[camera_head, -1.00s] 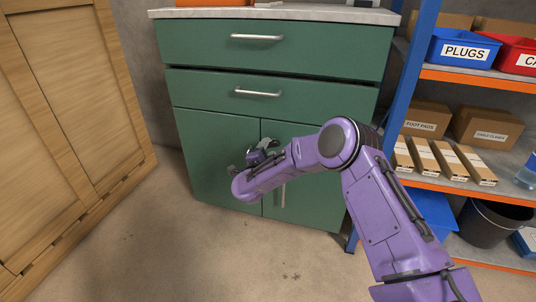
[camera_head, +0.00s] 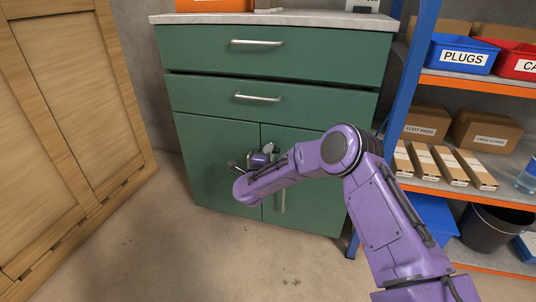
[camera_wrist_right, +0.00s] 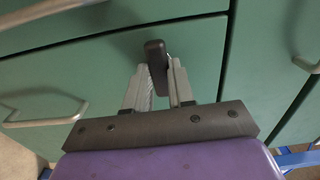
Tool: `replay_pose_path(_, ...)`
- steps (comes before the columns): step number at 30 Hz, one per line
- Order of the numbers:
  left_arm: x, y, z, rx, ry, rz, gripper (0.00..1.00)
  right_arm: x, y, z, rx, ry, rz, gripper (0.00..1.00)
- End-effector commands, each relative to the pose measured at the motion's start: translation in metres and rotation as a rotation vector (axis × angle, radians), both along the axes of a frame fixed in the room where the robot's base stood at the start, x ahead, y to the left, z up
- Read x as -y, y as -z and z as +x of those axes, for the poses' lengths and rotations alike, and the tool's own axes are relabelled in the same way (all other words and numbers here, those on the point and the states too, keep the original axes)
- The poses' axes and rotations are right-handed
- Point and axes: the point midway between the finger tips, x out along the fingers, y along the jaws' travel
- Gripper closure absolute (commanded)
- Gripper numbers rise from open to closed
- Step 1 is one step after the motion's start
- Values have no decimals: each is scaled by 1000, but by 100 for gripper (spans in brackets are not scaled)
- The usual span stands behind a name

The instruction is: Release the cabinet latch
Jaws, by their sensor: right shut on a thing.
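The green cabinet (camera_head: 208,150) has two drawers above and two doors below. The latch (camera_wrist_right: 155,60) is a small dark lever on the cabinet front in the right wrist view. My right gripper (camera_wrist_right: 162,72) is shut on it, with one finger on each side. In the head view my right gripper (camera_head: 266,152) is at the upper part of the doors, near the seam between them. My own wrist and arm hide much of it there, and I cannot make out the latch. My left gripper is not in view.
Bar handles sit on the upper drawer (camera_head: 257,43), lower drawer (camera_head: 257,97) and right door (camera_head: 280,200). A blue-and-orange shelf (camera_head: 470,82) with bins and boxes stands close on the right. A wooden crate (camera_head: 75,110) stands at the left. The floor (camera_head: 190,250) in front is clear.

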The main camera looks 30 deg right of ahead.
Motion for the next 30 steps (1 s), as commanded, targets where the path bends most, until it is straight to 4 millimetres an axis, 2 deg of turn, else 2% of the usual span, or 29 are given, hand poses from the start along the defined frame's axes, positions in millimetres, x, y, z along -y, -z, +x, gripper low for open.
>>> replay_pose_path(9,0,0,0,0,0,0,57,0,0,0,31,0,27,100)
replay_pose_path(10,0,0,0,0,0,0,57,0,0,0,31,0,27,73)
replay_pose_path(12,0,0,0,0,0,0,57,0,0,0,30,0,27,51)
replay_pose_path(23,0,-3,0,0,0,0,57,-5,-1,-4,28,-1,25,51)
replay_pose_path(30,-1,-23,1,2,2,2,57,-47,-4,-38,26,-5,24,51)
